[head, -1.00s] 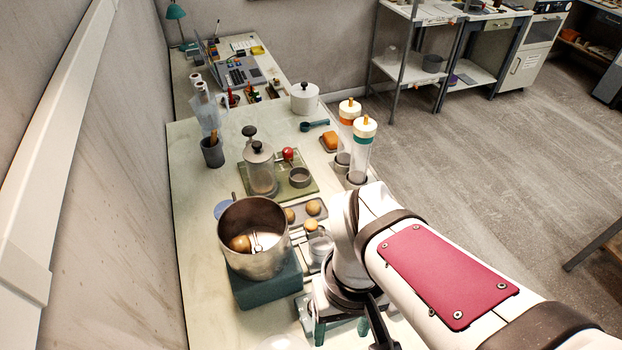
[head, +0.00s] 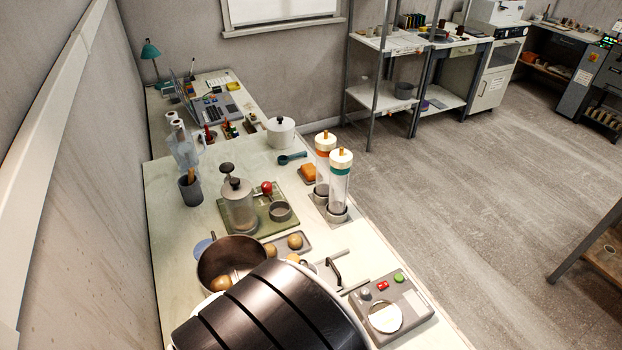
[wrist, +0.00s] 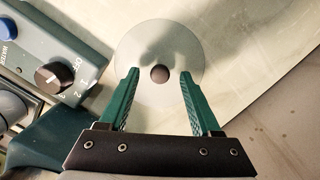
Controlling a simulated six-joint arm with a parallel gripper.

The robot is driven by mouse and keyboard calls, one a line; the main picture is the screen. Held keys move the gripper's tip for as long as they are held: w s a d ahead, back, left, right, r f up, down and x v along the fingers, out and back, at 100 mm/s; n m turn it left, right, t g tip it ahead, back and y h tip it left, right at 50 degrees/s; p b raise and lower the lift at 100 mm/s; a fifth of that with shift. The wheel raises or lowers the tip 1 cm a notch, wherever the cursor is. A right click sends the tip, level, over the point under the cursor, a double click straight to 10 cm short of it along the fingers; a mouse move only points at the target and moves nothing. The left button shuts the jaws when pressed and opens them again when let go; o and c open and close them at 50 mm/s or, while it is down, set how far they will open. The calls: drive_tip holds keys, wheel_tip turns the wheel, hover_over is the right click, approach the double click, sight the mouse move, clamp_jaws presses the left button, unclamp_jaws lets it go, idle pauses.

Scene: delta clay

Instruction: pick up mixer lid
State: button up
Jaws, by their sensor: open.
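The mixer lid (wrist: 160,45), a pale translucent disc with a dark round knob (wrist: 160,74) at its centre, lies on the light worktop in the wrist view. My gripper (wrist: 159,76) is open, its green fingers reaching over the lid with one on each side of the knob. I see a gap between each finger and the knob; the height over the lid is hard to tell. In the head view my arm hides the lid and gripper.
A control box (wrist: 65,55) with a black dial and blue button sits left of the lid. A glass press (head: 238,208) on a green board and two clear cylinders (head: 339,185) stand farther along the bench.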

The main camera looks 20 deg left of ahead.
drive_tip(key=shift+f, duration=0.45)
clamp_jaws()
drive_tip(key=shift+r, duration=0.1)
